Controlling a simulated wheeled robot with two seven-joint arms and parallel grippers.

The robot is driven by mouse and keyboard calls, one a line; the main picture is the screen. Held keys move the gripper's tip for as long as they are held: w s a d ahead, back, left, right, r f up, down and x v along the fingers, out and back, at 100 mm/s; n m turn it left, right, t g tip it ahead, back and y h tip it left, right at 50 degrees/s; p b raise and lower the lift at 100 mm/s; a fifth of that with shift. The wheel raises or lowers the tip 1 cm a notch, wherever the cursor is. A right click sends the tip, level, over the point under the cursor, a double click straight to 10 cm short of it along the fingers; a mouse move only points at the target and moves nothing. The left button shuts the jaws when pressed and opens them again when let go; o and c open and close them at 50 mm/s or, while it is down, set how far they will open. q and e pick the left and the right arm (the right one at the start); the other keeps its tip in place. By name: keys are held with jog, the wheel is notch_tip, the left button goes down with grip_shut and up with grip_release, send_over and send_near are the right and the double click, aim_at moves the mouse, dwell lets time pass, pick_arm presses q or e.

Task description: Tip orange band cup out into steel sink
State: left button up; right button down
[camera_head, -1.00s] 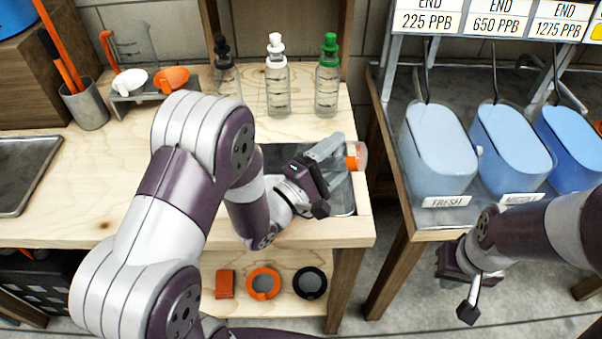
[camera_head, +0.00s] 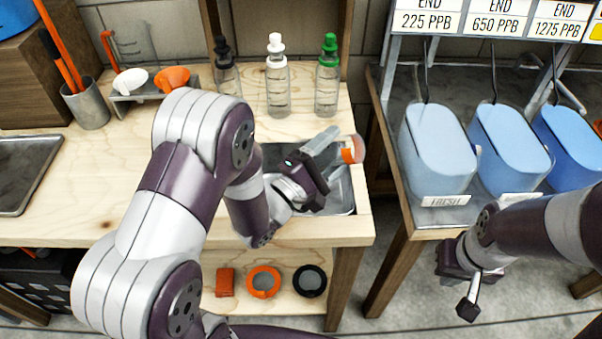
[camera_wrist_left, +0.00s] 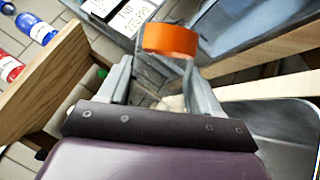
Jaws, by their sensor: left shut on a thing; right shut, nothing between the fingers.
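The orange band cup (camera_head: 352,150) is a clear cup with an orange band. My left gripper (camera_head: 335,150) is shut on it and holds it above the right part of the steel sink (camera_head: 340,194). In the left wrist view the cup's orange band (camera_wrist_left: 171,40) shows just beyond the fingertips of my left gripper (camera_wrist_left: 160,85), and the sink (camera_wrist_left: 285,130) lies at the right. The cup looks tilted; its contents cannot be made out. My right gripper (camera_head: 470,300) is shut and empty, low in front of the right-hand bench.
Bottles with black (camera_head: 226,70), white (camera_head: 277,80) and green (camera_head: 327,80) tops stand behind the sink. Blue pitchers (camera_head: 437,150) stand on the right bench. A rack with white and orange scoops (camera_head: 172,78) is at the back left. The left worktop (camera_head: 100,190) is mostly clear.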

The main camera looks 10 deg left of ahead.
pick_arm(q)
jog(key=shift+w+a+r+n+t+y, duration=0.15)
jog(key=shift+a+r+n+t, duration=0.25)
jog(key=shift+n, duration=0.5)
jog(key=shift+s+a+r+n+t+y, duration=0.1)
jog(key=shift+a+r+n+t+y, duration=0.15)
jog(key=shift+a+n+t, duration=0.45)
dwell(0.9)
jog(key=shift+d, duration=0.2)
dwell(0.5)
